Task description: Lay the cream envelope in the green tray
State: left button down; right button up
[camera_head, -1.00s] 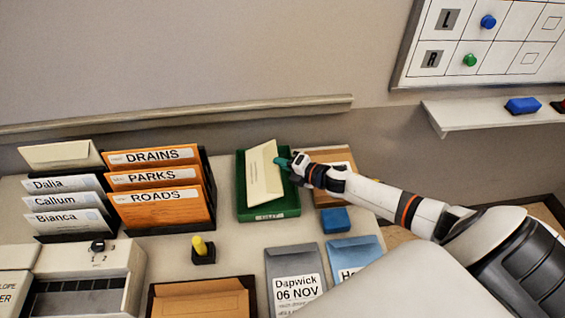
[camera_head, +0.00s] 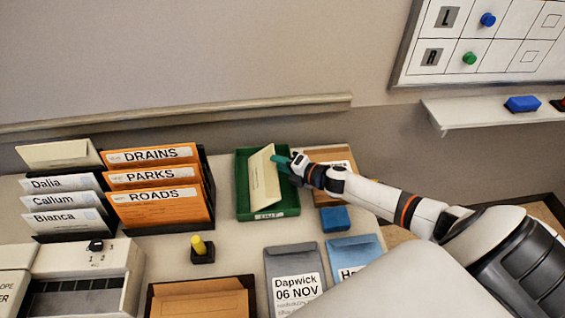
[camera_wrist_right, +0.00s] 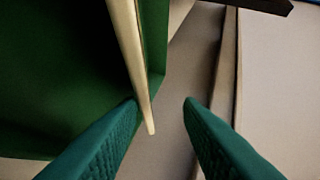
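The cream envelope (camera_head: 263,178) stands tilted inside the green tray (camera_head: 242,190), with its lower edge toward the tray floor. My right gripper (camera_head: 284,162) is at the tray's right side, by the envelope's upper right edge. In the right wrist view its two teal fingers (camera_wrist_right: 161,100) are apart. The envelope's edge (camera_wrist_right: 140,75) reaches between them, close to the left finger, with a clear gap to the right finger. I cannot tell whether the left finger touches it. The green tray (camera_wrist_right: 60,75) fills the left of that view. My left gripper is not in view.
A brown tray (camera_head: 335,190) stands right of the green one, partly behind my right arm. A blue block (camera_head: 335,219) lies in front of it. A yellow-handled stamp (camera_head: 202,249) and the orange folder rack (camera_head: 160,207) stand to the left.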

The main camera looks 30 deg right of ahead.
jog(key=shift+s, duration=0.1)
jog(key=b+v, duration=0.1)
jog(key=v, duration=1)
jog(key=shift+s+d+r, duration=0.15)
jog(key=shift+s+r, duration=0.05)
jog(key=shift+s, duration=0.15)
